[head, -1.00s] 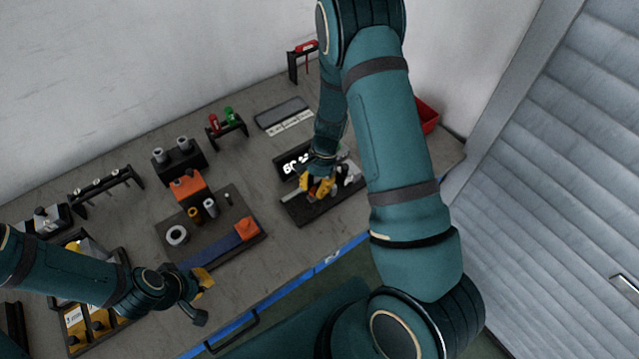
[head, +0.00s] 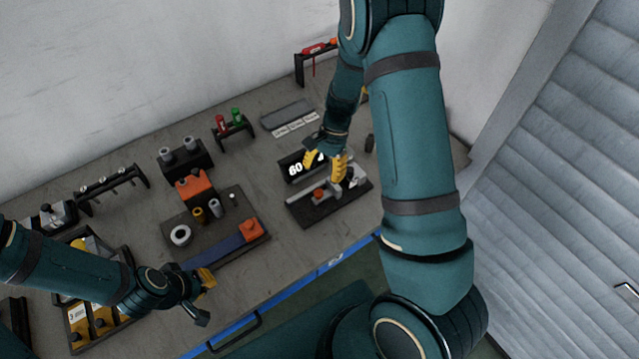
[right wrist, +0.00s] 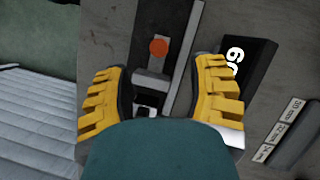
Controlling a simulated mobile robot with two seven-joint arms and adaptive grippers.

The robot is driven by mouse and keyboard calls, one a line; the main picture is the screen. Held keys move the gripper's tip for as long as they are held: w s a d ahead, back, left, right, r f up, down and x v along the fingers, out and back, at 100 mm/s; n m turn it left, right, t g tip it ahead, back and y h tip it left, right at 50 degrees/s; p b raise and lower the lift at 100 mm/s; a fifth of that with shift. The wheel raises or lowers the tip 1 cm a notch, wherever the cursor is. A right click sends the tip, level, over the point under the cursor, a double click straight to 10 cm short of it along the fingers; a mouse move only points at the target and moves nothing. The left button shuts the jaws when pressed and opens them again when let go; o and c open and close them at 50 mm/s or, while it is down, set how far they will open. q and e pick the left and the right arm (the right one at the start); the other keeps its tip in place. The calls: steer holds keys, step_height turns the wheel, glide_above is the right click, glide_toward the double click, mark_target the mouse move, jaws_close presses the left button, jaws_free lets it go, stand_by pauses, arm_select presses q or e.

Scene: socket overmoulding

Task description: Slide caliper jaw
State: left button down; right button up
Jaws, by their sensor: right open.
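The caliper (head: 325,191) lies on a dark base plate (head: 300,214) at the right part of the bench, with a grey beam and an orange-red round knob. In the right wrist view the orange knob (right wrist: 158,48), a grey sliding block (right wrist: 151,82) and the long beam (right wrist: 183,60) show. My right gripper (head: 327,163) is over the plate's right half. In the right wrist view my right gripper (right wrist: 165,95) is open, its yellow fingers on either side of the block and beam, seemingly empty. My left gripper (head: 206,298) hangs at the bench's front left; its opening is unclear.
A black display (head: 291,168) with white digits stands behind the caliper plate and also shows in the right wrist view (right wrist: 245,80). A tray (head: 228,212) with rings, cylinders and an orange block lies left of it. A label strip (head: 295,126) lies behind.

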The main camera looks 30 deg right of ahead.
steer(key=v, duration=0.4)
steer(key=shift+d+r, duration=0.1)
steer(key=shift+r, duration=0.3)
